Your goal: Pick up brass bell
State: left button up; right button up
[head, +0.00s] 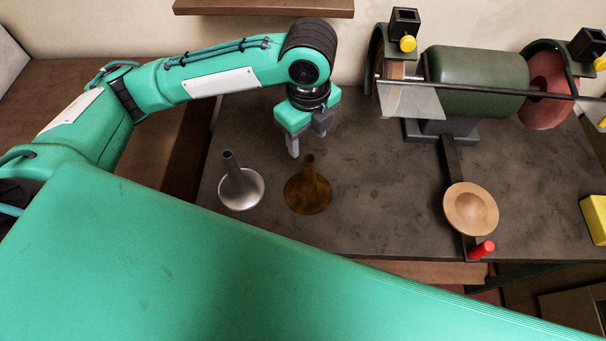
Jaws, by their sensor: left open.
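The brass bell (308,192) stands on the dark workbench, flared end down and narrow neck up. It is brownish gold. A similar silver bell (240,188) stands just to its left, also flared end down. My left gripper (306,143) points down above the bench, behind and slightly above the brass bell's neck. Its fingers are open and empty, and look apart from the bell. My right gripper does not show.
A green bench grinder (478,82) with a reddish wheel (547,88) stands at the back right. A round wooden dish (470,208), a red knob (481,250) and a yellow block (594,219) are at the right. Bench between brass bell and dish is clear.

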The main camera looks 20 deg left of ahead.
aim_at(309, 158)
pick_arm(q)
jog(key=f, duration=0.4)
jog(key=shift+s+d+f+p, duration=0.1)
jog(key=shift+s+d+p, duration=0.1)
jog(key=shift+p, duration=0.1)
jog(key=shift+w+a+f, duration=0.1)
jog(key=shift+f, duration=0.2)
jog(key=shift+a+f, duration=0.1)
jog(key=shift+f, duration=0.15)
jog(key=f+p, duration=0.1)
jog(key=f, duration=0.1)
jog(key=f+p, duration=0.1)
jog(key=f, duration=0.1)
jog(key=shift+w+d+f, duration=0.1)
jog(key=shift+d+f, duration=0.05)
jog(key=shift+d, duration=0.05)
jog(key=shift+f, duration=0.25)
jog(key=shift+c, duration=0.8)
grip_shut()
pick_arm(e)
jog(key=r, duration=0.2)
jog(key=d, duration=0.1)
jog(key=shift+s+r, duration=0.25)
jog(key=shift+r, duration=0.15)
